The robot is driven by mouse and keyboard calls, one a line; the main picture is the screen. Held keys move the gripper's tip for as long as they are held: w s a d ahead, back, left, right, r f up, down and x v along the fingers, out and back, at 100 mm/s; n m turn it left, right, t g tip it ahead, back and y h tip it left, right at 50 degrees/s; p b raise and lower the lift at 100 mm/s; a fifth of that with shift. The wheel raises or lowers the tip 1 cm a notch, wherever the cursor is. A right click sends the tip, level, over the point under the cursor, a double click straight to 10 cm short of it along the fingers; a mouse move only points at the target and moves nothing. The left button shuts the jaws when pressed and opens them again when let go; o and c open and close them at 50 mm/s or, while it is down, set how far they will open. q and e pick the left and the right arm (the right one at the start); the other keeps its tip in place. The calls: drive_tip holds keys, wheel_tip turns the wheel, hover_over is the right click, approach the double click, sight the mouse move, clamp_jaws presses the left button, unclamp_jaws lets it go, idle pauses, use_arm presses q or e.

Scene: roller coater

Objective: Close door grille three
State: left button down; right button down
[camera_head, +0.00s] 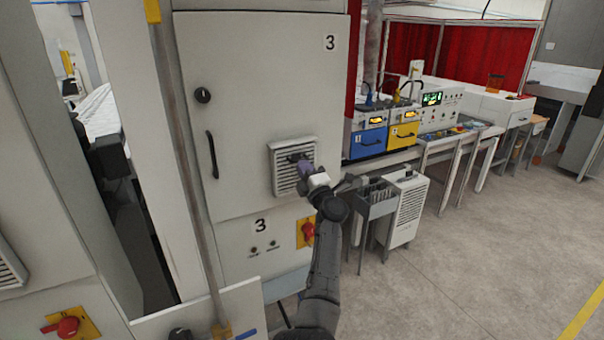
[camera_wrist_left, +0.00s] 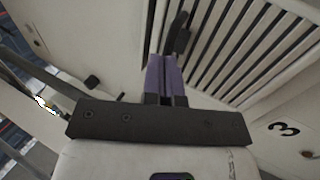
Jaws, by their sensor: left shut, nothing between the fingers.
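The grey cabinet door (camera_head: 245,110) marked 3 stands upright in the head view and looks flat against its cabinet. Its white slatted grille (camera_head: 282,181) is on the lower right of the door. I cannot tell if the grille sits flush. My left gripper (camera_head: 304,167) is shut and empty, with its purple fingers in front of the grille and hiding part of it. In the left wrist view the fingers (camera_wrist_left: 166,72) point at the edge of the grille (camera_wrist_left: 235,50). A dark narrow piece (camera_wrist_left: 178,38) shows just beyond their tips. Contact is unclear. My right gripper is out of view.
The door has a black handle (camera_head: 211,155) and a round lock (camera_head: 203,95). Below it is a red rotary switch (camera_head: 308,230) on a yellow plate. A grey rack (camera_head: 378,207) stands close right of my arm. Open floor (camera_head: 480,250) lies further right.

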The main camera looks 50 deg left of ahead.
use_arm(q)
drive_tip(key=shift+a+r, duration=0.15)
drive_tip(key=shift+a, duration=0.2)
idle(0.3)
drive_tip(key=d+r+b+v, duration=0.1)
drive_tip(key=r+b+v, duration=0.2)
drive_tip(key=v, duration=1)
drive_tip(key=shift+d+f, duration=0.2)
drive_tip(key=shift+d, duration=0.25)
